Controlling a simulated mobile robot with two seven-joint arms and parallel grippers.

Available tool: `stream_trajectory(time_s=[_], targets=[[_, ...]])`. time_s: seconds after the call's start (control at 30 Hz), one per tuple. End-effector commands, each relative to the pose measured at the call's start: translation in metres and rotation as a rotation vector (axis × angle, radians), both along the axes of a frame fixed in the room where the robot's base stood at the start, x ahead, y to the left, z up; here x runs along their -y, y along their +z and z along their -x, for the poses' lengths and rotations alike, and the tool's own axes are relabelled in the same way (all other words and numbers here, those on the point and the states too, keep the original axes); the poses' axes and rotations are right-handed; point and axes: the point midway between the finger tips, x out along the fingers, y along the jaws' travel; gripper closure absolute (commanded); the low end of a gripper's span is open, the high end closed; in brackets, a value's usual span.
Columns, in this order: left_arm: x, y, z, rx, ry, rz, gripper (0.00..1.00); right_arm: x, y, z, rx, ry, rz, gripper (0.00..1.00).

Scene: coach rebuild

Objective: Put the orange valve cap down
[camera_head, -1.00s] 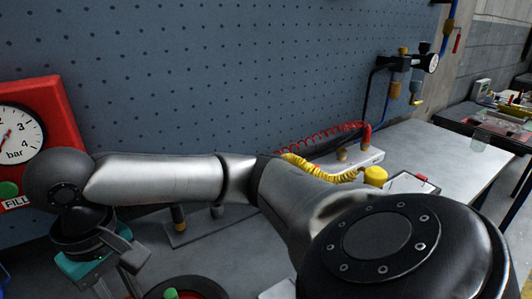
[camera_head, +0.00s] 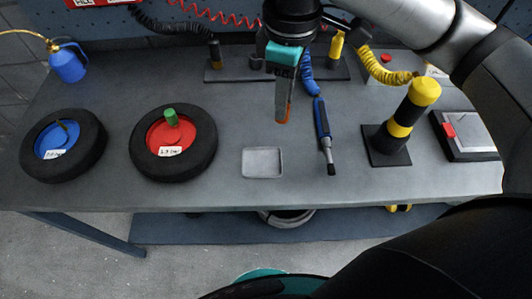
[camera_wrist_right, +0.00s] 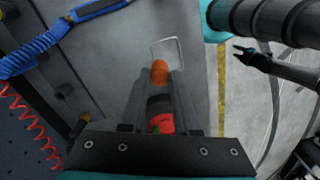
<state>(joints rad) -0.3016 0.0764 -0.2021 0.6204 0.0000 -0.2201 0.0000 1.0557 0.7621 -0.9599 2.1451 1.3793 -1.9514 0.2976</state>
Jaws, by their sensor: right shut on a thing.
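The orange valve cap (camera_head: 284,121) is between the fingertips of my right gripper (camera_head: 283,112), which points down over the workbench (camera_head: 225,110). In the right wrist view the cap (camera_wrist_right: 159,71) sits at the closed tips of the fingers. A small square grey tray (camera_head: 262,163) lies on the bench. In the head view the cap is just behind and right of the tray, apart from it; its height above the bench is hard to tell. The tray (camera_wrist_right: 168,41) also shows just beyond the cap in the wrist view.
A red-hubbed wheel (camera_head: 202,161) and a blue-hubbed wheel (camera_head: 89,155) lie to the left. A blue pen-like tool (camera_head: 322,125) lies right of the tray. A black-and-yellow post (camera_head: 401,123) and a clipboard-like case (camera_head: 472,137) stand farther right. Bare bench surrounds the tray.

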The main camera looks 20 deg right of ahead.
Motion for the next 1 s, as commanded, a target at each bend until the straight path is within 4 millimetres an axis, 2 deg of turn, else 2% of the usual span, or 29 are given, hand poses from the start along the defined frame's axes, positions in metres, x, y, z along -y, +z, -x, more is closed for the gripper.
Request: stream_trajectory(time_s=[0.8, 1.0], targets=[[-0.005, 0.03, -0.001, 0.001, 0.002, -0.007, 0.5, -0.03, 0.046, -0.002, 0.018, 1.651, 0.001, 1.0], [-0.005, 0.036, -0.001, 0.001, 0.002, -0.006, 0.5, -0.035, 0.054, -0.002, 0.018, 1.982, 0.003, 1.0]])
